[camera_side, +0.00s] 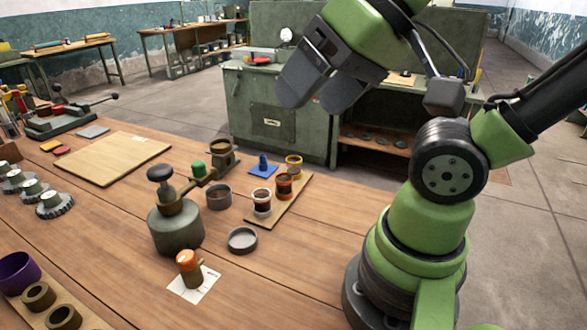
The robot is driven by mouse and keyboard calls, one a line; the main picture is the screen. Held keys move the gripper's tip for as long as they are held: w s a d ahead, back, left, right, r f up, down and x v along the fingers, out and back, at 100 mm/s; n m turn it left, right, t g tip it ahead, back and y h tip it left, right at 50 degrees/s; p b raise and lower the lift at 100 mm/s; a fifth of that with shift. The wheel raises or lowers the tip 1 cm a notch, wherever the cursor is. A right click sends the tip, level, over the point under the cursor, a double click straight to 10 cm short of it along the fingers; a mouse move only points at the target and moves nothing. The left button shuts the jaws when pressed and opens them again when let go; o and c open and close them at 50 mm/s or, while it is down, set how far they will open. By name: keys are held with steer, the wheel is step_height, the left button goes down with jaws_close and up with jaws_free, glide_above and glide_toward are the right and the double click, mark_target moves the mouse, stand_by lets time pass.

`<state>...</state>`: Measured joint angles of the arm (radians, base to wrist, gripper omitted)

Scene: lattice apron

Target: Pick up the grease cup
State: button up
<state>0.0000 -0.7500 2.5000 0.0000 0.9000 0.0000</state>
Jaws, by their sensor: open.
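My gripper (322,98) is high above the far edge of the table, its two dark fingers apart and nothing between them. I cannot tell for sure which small vessel is the grease cup. Several small jars stand in a row on a narrow wooden board: a pale-banded one (262,204), a red-brown one (284,188) and a yellow-rimmed one (294,167). My gripper touches none of these.
A heavy grey-green device with a black knob (177,228) stands left of the jars. A grey round cup (219,197) and a shallow dish (242,240) are close by. A blue piece (263,166) lies behind. Gears (54,204) and a purple cup (17,273) are left.

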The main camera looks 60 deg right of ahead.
steer(key=m+g+h, duration=0.2)
steer(key=m+g, duration=0.5)
steer(key=m, duration=2.3)
glide_above(294, 159)
steer(key=f, duration=2)
steer(key=shift+w+a, duration=0.2)
steer(key=shift+a, duration=0.15)
step_height(294, 159, down, 4)
steer(key=shift+s+d+f, duration=0.1)
steer(key=shift+f, duration=0.05)
steer(key=f, duration=0.5)
steer(key=shift+s+d+f, duration=0.15)
steer(key=shift+d+f, duration=0.15)
steer(key=shift+f, duration=0.1)
